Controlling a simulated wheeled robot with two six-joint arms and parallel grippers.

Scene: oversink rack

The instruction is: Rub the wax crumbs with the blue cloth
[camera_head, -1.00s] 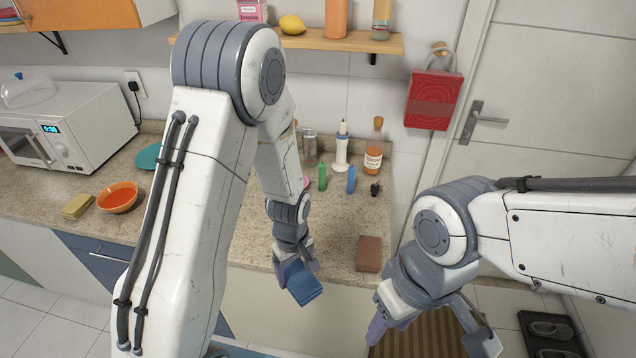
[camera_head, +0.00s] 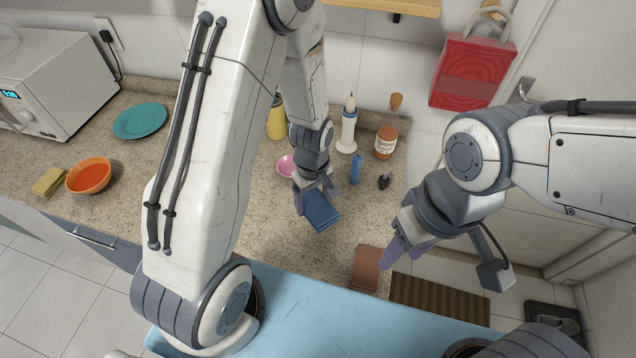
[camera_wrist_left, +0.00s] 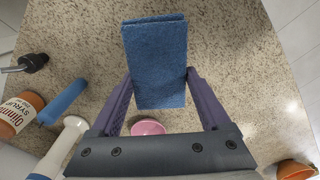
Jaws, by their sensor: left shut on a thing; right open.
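The blue cloth (camera_head: 320,210) is a folded pad held by my left gripper (camera_head: 316,198), over the speckled counter (camera_head: 240,200). In the left wrist view the cloth (camera_wrist_left: 155,55) sits between the two purple fingers of the left gripper (camera_wrist_left: 162,90), its far end reaching past them. I cannot tell whether the cloth touches the counter. I cannot make out any wax crumbs in either view; the cloth and arm hide part of the counter. My right gripper (camera_head: 442,265) is open and empty, past the counter's right end, near the brown block (camera_head: 366,268).
An orange bowl (camera_head: 88,176), yellow sponge (camera_head: 48,182) and teal plate (camera_head: 140,120) lie left.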

